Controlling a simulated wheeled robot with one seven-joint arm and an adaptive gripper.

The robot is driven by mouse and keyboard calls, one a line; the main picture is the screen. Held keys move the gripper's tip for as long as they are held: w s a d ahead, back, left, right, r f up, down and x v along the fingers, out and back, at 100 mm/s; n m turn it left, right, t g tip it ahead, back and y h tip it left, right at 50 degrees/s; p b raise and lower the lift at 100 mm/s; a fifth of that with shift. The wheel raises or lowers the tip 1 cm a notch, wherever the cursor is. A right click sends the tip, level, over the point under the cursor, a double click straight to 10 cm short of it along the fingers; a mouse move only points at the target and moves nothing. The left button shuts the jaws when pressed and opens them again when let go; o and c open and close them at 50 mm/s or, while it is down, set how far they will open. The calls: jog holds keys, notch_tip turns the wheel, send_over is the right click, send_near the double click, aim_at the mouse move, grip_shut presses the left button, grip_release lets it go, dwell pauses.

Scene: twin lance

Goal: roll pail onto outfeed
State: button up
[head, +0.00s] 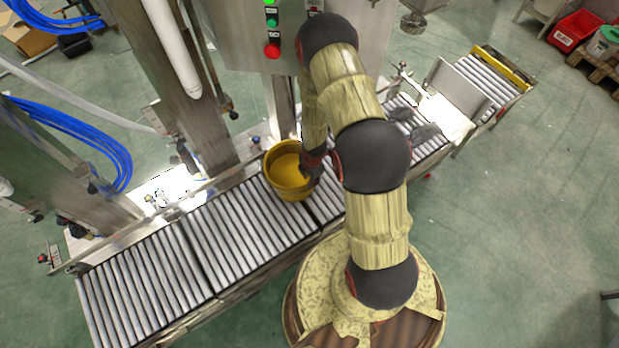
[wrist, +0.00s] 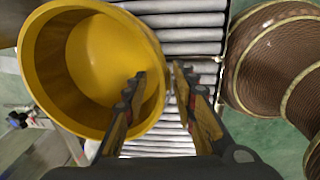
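The yellow pail (head: 284,168) stands upright and open-topped on the roller conveyor (head: 235,225), in its middle stretch. It also fills the upper left of the wrist view (wrist: 95,60) and looks empty. My gripper (head: 312,168) is at the pail's right rim in the head view. In the wrist view my gripper (wrist: 160,80) has its fingers apart, one over the pail's inside and one outside, with the rim between them. A gap shows beside the rim, so it does not look clamped. The frames do not show which conveyor end is the outfeed.
Left roller sections (head: 140,290) are clear. The right stretch, partly behind my arm, leads past a metal plate (head: 458,88) to rollers with a yellow end bar (head: 503,67). A column (head: 180,90) and a control box (head: 290,35) stand behind the conveyor.

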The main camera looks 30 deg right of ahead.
jog(key=f+b, duration=0.1)
jog(key=f, duration=0.1)
jog(key=f+b, duration=0.1)
jog(key=f, duration=0.1)
jog(key=f+b, duration=0.1)
jog(key=f, duration=0.1)
jog(key=shift+w+f, duration=0.35)
jog(key=shift+f, duration=0.05)
jog(key=shift+c, duration=0.4)
jog(key=c, duration=0.6)
grip_shut()
jog(key=shift+w+r, duration=0.1)
jog(key=shift+w, duration=0.05)
